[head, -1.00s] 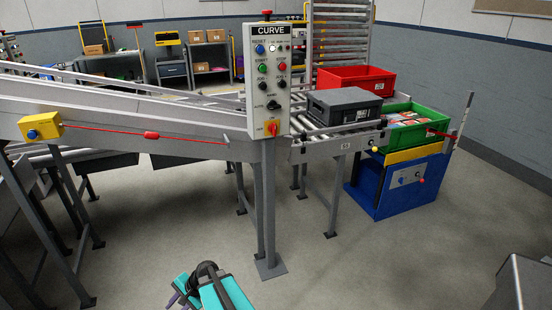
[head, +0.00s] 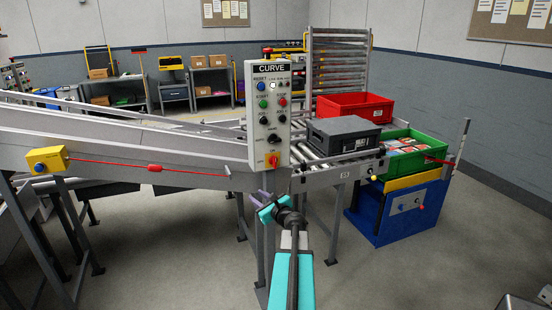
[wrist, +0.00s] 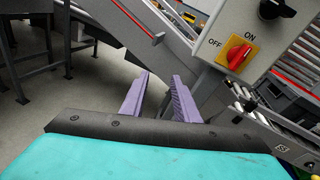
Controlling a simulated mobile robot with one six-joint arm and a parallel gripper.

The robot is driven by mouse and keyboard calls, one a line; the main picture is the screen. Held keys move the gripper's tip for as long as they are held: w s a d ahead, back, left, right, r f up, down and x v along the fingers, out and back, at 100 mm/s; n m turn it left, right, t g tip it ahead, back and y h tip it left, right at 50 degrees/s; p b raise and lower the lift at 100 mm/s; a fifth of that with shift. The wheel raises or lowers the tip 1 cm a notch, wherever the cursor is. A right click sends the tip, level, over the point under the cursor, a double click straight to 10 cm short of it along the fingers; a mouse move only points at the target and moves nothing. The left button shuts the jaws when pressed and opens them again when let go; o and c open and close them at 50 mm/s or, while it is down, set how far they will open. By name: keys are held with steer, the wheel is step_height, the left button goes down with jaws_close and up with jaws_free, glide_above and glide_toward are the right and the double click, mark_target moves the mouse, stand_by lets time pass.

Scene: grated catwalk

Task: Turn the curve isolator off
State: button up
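The curve isolator (head: 272,161) is a red rotary handle on a yellow plate at the bottom of the grey CURVE panel (head: 268,70). In the wrist view the isolator (wrist: 238,54) is at the upper right, with OFF at its left and ON above it. Its handle slants up to the right, seemingly towards ON. My gripper (head: 257,200) is below the panel, in front of its post. In the wrist view the purple fingers of my gripper (wrist: 160,90) are apart, with nothing between them. They are left of and below the isolator, not touching it.
A roller conveyor carries a dark grey tote (head: 344,134) right of the panel. A yellow pull-cord box (head: 47,160) with a red cord (head: 110,163) runs along the left conveyor. The floor in front is clear.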

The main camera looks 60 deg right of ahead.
mark_target(275, 159)
steer(key=s+d+r+m+h, duration=0.3)
steer(key=s+d+r+m, duration=0.2)
steer(key=s+d+r, duration=0.3)
steer(key=shift+s+d+r+h+p, duration=0.4)
steer(key=shift+d+r, duration=0.1)
steer(key=shift+r, duration=0.1)
steer(key=shift+w+d, duration=0.1)
steer(key=shift+w, duration=0.15)
steer(key=shift+p+x, duration=1.9)
steer(key=shift+x, duration=4.8)
jaws_close()
